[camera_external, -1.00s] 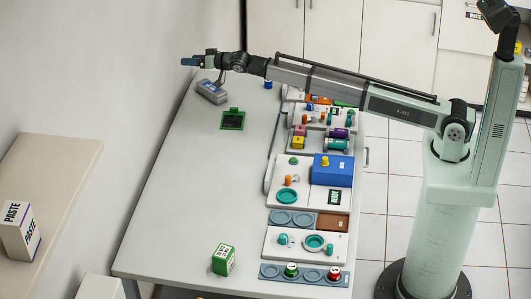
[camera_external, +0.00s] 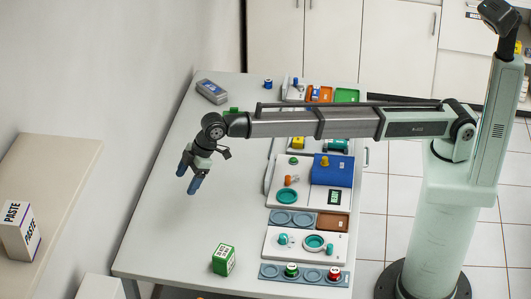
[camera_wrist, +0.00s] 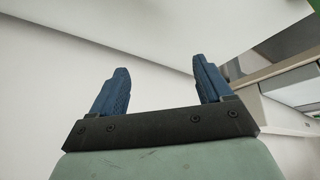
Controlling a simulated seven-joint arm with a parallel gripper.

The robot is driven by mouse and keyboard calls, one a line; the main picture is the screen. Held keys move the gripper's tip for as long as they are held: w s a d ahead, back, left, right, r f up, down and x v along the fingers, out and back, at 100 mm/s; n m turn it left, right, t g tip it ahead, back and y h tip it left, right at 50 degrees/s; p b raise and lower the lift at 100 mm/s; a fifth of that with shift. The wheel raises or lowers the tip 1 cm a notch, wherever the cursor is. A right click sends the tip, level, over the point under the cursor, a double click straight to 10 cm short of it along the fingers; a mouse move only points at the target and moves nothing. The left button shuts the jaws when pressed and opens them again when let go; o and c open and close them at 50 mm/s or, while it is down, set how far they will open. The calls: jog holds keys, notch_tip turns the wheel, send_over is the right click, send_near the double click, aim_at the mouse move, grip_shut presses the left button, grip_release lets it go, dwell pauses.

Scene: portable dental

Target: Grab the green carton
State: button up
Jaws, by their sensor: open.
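The green carton (camera_external: 223,260), a small box with a green top and a white printed label, stands near the front edge of the table (camera_external: 170,245). My gripper (camera_external: 189,184) is up and to the left of it in the external view, apart from it, with its blue fingers pointing down. In the wrist view my gripper (camera_wrist: 159,85) shows its two blue fingers spread apart with nothing between them. The green carton is not recognisable in the wrist view.
To the carton's right are a tray with red and green items (camera_external: 305,274) and white trays with teal dishes (camera_external: 315,241). A grey device (camera_external: 212,91) lies at the far left. A paste box (camera_external: 18,230) stands on a side shelf. The table's left middle is clear.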

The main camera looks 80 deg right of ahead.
aim_at(223, 251)
jog(key=s+a+n+g, duration=0.5)
jog(key=s+a+n, duration=0.2)
jog(key=s+a, duration=0.9)
jog(key=f, duration=0.2)
jog(key=a+f, duration=0.1)
jog(key=f, duration=0.2)
jog(key=w+a+f, duration=0.1)
jog(key=f, duration=0.1)
jog(key=shift+a+f, duration=0.15)
jog(key=shift+f, duration=0.05)
jog(key=shift+w+a+f, duration=0.1)
jog(key=shift+a+f, duration=0.1)
jog(key=shift+f, duration=0.65)
jog(key=shift+w+a+f, duration=0.1)
jog(key=shift+a+f, duration=0.15)
jog(key=shift+f, duration=0.6)
jog(key=shift+w+a+f, duration=0.1)
jog(key=shift+a+f, duration=0.1)
jog(key=shift+f, duration=0.65)
jog(key=shift+c, duration=0.2)
jog(key=c, duration=1)
